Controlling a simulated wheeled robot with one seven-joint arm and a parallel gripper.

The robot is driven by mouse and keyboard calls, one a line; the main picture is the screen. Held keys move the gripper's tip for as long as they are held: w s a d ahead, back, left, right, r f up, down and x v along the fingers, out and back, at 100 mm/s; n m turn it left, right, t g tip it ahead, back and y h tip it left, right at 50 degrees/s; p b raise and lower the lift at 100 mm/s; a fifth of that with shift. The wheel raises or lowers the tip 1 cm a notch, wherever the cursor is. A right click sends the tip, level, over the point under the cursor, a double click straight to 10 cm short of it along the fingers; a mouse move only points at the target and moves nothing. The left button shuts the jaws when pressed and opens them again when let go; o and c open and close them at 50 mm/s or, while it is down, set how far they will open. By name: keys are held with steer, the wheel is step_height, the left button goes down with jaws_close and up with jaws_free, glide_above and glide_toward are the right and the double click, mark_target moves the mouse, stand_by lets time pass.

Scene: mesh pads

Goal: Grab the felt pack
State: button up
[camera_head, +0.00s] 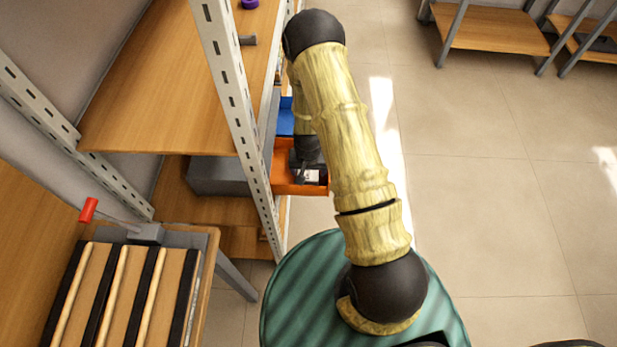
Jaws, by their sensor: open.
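My arm reaches up and over to the shelving, and my gripper (303,174) points down into an orange bin (284,184). The gripper is open; its fingertips are small and partly hidden. A small item with a white face and dark parts (313,177) lies in the bin, right beside the fingertips. It may be the felt pack, but it is too small to be sure. I cannot tell whether the fingers touch it or stand around it.
A blue bin (285,118) sits just behind the orange one. The metal shelf post (232,80) stands close left of the bins. A grey box (215,176) is on the lower shelf. A workbench (205,240) stands at lower left. The floor (480,200) to the right is clear.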

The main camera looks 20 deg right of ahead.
mark_target(308, 174)
steer(key=shift+w+f, duration=0.15)
steer(key=shift+f, duration=1.8)
steer(key=shift+a, duration=0.1)
steer(key=c, duration=0.8)
steer(key=shift+o, duration=0.2)
steer(key=shift+r, duration=0.1)
step_height(308, 174, up, 10)
steer(key=shift+f, duration=0.1)
